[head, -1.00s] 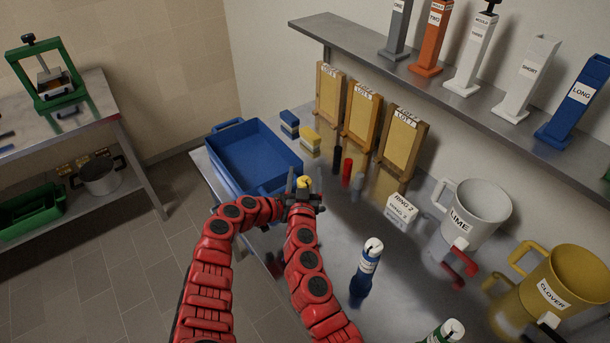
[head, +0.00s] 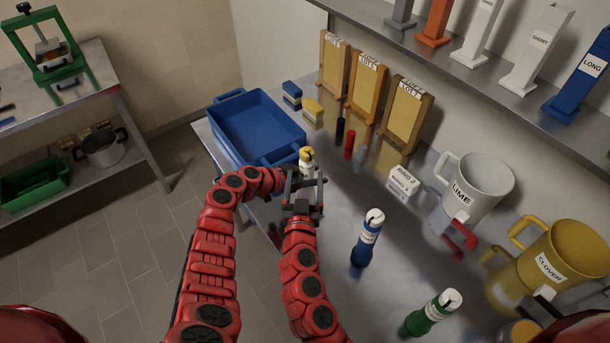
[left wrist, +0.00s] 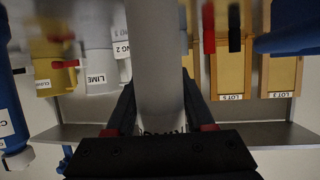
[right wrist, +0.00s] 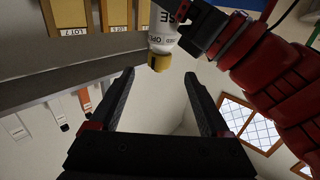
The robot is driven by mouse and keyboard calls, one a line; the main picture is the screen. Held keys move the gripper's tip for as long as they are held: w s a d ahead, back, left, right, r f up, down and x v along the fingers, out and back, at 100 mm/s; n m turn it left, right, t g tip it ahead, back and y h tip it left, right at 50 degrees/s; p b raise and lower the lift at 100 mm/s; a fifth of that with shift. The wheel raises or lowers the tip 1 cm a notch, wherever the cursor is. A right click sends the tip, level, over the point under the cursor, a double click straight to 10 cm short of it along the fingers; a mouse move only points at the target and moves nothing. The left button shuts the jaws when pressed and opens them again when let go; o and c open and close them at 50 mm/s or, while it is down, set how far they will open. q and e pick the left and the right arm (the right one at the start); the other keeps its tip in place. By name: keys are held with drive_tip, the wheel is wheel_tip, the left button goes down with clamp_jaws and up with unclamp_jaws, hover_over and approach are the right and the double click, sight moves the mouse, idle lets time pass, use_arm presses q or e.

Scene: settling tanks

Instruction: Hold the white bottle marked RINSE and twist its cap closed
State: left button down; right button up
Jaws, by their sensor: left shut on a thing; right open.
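The bottle also shows in the right wrist view (right wrist: 166,35), lettering partly hidden, with OPEN readable near the yellow cap (right wrist: 159,62). My left gripper (right wrist: 196,28) is shut on the bottle's body. In the left wrist view, the white body (left wrist: 157,65) fills the space between the fingers. My right gripper (head: 304,183) is open and empty, with the cap just beyond its fingertips (right wrist: 160,73).
The blue tub (head: 215,115) stands beside the bottle. A blue bottle (head: 366,240), a green bottle (head: 430,316), the LIME jug (head: 480,190) and the CLOVER jug (head: 565,255) stand on the steel counter. A shelf (head: 430,40) runs above it.

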sight(307, 153)
drive_tip(key=shift+r, duration=0.1)
drive_tip(key=w, duration=1.2)
drive_tip(key=shift+d+r, duration=0.2)
drive_tip(key=shift+d, duration=0.1)
drive_tip(key=shift+c, duration=0.3)
clamp_jaws()
